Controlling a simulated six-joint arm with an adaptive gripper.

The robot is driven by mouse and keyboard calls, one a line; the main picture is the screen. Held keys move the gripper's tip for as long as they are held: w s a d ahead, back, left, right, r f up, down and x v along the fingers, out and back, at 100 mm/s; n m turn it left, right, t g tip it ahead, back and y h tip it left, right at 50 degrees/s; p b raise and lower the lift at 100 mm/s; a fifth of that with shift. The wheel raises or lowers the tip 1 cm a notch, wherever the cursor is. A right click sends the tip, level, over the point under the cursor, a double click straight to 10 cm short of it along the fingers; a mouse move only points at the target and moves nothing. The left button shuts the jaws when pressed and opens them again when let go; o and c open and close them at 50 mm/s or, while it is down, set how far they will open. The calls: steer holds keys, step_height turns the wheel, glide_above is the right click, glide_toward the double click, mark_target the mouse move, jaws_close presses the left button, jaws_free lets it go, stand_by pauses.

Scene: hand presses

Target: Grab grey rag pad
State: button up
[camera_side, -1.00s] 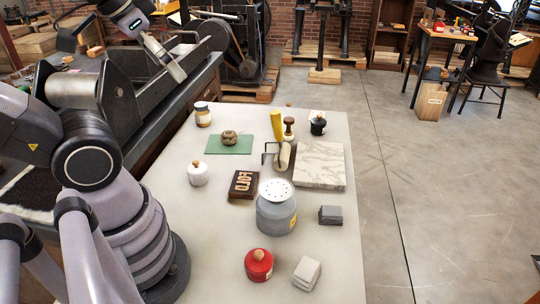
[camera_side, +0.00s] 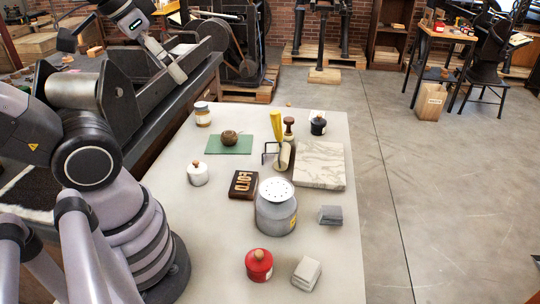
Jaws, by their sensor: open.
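A dark grey folded rag pad (camera_side: 331,215) lies flat on the right part of the pale tabletop, right of a grey can with a perforated white lid (camera_side: 276,206). A lighter grey, block-like pad (camera_side: 306,273) lies nearer the front edge. My gripper (camera_side: 177,72) is at the upper left, over the press beside the table, far from both pads. It is open and nothing shows in it; its fingers are small and hard to make out.
A red pot (camera_side: 259,265) stands left of the lighter pad. A marbled slab (camera_side: 320,164) lies behind the dark pad. A wooden type block (camera_side: 243,184), white jar (camera_side: 198,173), green mat (camera_side: 229,145) and upright brush-like tools (camera_side: 288,135) stand farther back.

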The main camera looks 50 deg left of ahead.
steer(key=w+d+f+m+g, duration=0.1)
steer(key=w+d+m+g, duration=0.15)
steer(key=w, duration=0.95)
steer(key=m+g, duration=0.3)
steer(key=m, duration=0.3)
glide_above(333, 209)
steer(key=a, duration=0.1)
step_height(333, 209, down, 23)
steer(key=f, duration=1.1)
steer(key=shift+w+d, duration=0.15)
steer(key=shift+d, duration=0.25)
steer(key=f, duration=0.5)
steer(key=shift+s+d+f, duration=0.1)
steer(key=shift+s+f, duration=0.15)
steer(key=shift+f, duration=0.05)
steer(key=c, duration=1.2)
